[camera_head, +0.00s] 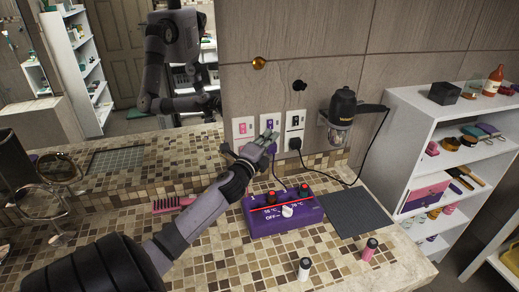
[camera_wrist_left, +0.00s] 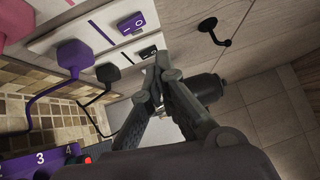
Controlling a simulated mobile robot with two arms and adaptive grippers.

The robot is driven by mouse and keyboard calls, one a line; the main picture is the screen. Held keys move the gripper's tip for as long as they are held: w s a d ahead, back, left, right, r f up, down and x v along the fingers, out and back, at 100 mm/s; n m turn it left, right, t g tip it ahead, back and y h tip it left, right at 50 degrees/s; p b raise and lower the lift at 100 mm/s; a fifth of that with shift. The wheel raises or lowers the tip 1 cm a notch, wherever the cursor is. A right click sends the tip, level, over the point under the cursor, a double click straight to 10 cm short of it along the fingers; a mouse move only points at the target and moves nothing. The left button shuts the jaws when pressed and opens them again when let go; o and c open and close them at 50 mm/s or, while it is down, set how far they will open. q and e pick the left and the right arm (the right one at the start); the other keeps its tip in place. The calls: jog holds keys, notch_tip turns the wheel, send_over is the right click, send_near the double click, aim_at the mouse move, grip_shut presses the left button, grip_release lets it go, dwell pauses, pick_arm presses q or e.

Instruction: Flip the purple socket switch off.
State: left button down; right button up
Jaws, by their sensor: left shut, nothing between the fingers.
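The purple socket switch (camera_head: 270,124) is on the middle of three white wall plates. It shows in the left wrist view (camera_wrist_left: 131,22) as a purple rocker with a light mark; I cannot tell which way it is set. A purple plug (camera_wrist_left: 75,55) with a purple cord sits below it. My left gripper (camera_head: 269,138) is shut and empty, its fingertips just below the purple switch in the head view. In the left wrist view the fingertips (camera_wrist_left: 161,62) appear beside the black switch (camera_wrist_left: 148,52); I see no clear contact. My right gripper is not in view.
A pink socket (camera_head: 243,128) and a black socket (camera_head: 295,120) flank the purple one. A black hairdryer (camera_head: 343,108) hangs to the right. A purple control box (camera_head: 282,216) stands on the tiled counter below. A mirror is on the left, a white shelf (camera_head: 407,128) on the right.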

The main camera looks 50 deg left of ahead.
pick_arm(q)
jog(key=b+v, duration=0.1)
jog(key=v, duration=0.5)
jog(key=shift+s+r, duration=0.3)
jog(key=shift+r, duration=0.4)
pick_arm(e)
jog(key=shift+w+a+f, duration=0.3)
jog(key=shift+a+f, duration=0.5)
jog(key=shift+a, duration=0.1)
pick_arm(q)
jog(key=shift+s+d, duration=0.1)
jog(key=shift+d, duration=0.1)
